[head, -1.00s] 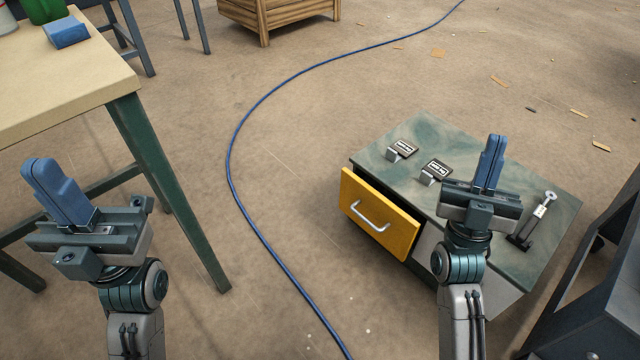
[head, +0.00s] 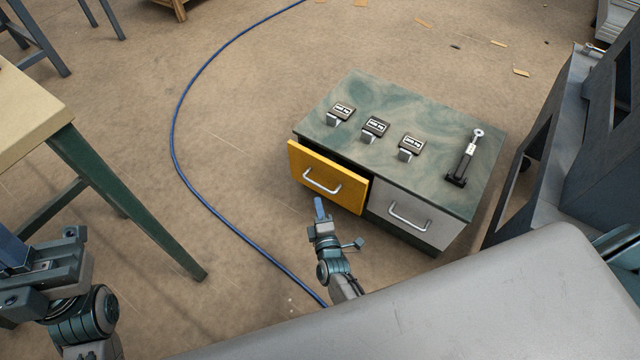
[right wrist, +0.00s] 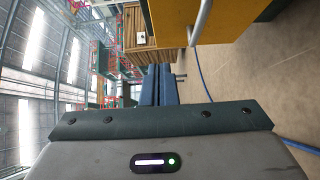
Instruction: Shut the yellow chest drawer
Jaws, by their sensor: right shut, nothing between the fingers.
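The yellow drawer (head: 328,178) sticks out a little from the left side of the low chest (head: 400,130), with a dark gap above its front. Its silver handle (head: 320,183) faces me. My right gripper (head: 318,199) is shut and empty, just in front of the drawer, below the handle in the picture; I cannot tell whether it touches. In the right wrist view the closed blue fingers (right wrist: 158,70) point toward the yellow front (right wrist: 168,22) and handle (right wrist: 201,22) at the top. My left gripper (head: 10,248) is cut off at the left edge, away from the chest.
A grey drawer (head: 410,212) sits flush beside the yellow one. Several small labelled blocks and a dark tool (head: 465,158) are on the chest top. A table (head: 35,115) stands left, a dark frame (head: 540,150) right. A blue cable (head: 185,180) crosses open floor.

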